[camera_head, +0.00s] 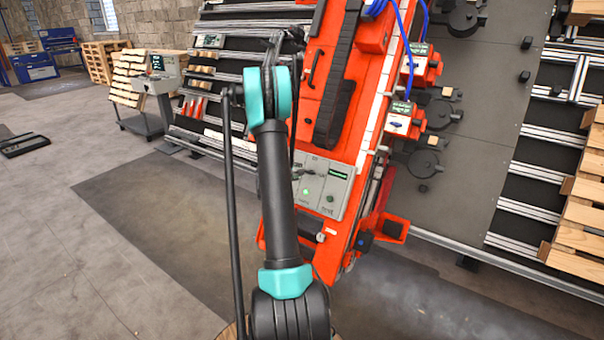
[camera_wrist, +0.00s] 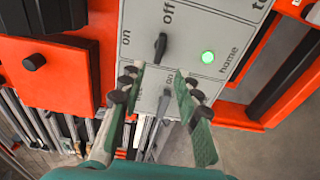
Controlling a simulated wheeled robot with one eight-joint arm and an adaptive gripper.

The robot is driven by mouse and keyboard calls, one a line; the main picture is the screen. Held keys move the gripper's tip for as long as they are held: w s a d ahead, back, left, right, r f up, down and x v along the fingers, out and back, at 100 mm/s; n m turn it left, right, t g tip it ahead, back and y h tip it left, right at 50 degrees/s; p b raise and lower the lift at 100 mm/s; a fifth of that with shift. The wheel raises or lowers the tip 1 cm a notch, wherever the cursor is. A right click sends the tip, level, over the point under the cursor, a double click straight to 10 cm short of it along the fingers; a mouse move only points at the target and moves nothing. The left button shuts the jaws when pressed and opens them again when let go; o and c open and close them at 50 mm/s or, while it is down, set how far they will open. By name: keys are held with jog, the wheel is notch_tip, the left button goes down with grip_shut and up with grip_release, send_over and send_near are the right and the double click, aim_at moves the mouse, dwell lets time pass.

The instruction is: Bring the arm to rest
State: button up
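My arm (camera_head: 275,170) reaches up and forward in the head view, its dark links and teal joints in front of the orange gantry machine (camera_head: 335,90). My gripper is hidden behind the arm there. In the wrist view my gripper (camera_wrist: 158,72) is open, with a clear gap between its two fingers and nothing held. It faces a grey control panel (camera_wrist: 205,20), just below a black switch (camera_wrist: 160,46) marked on and off. I cannot tell whether a fingertip touches the panel. A green light (camera_wrist: 208,57) is lit beside the word home.
The control panel (camera_head: 335,192) sits low on the orange machine, close to my arm. Slatted dark racks (camera_head: 230,60) stand behind. Wooden pallets (camera_head: 580,225) are at the right. A grey console (camera_head: 158,75) stands at the left. The floor (camera_head: 60,230) at the left is largely clear.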

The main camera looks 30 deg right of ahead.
jog(key=shift+v, duration=0.8)
jog(key=shift+a, duration=0.1)
jog(key=s+a+r+m+y, duration=0.25)
jog(key=s+a, duration=0.35)
jog(key=a, duration=0.4)
jog(key=s+a+r+m+y, duration=0.1)
jog(key=s+a+r+y, duration=0.15)
jog(key=s+a, duration=0.55)
jog(key=s+a+f+m+g+y, duration=0.1)
jog(key=s+a+y, duration=0.4)
jog(key=s+a, duration=1.6)
notch_tip(320, 180, down, 2)
jog(key=shift+s+a+f+m+g+y, duration=0.15)
jog(key=shift+a+m+g+y, duration=0.3)
jog(key=shift+a, duration=0.55)
jog(key=shift+d, duration=0.1)
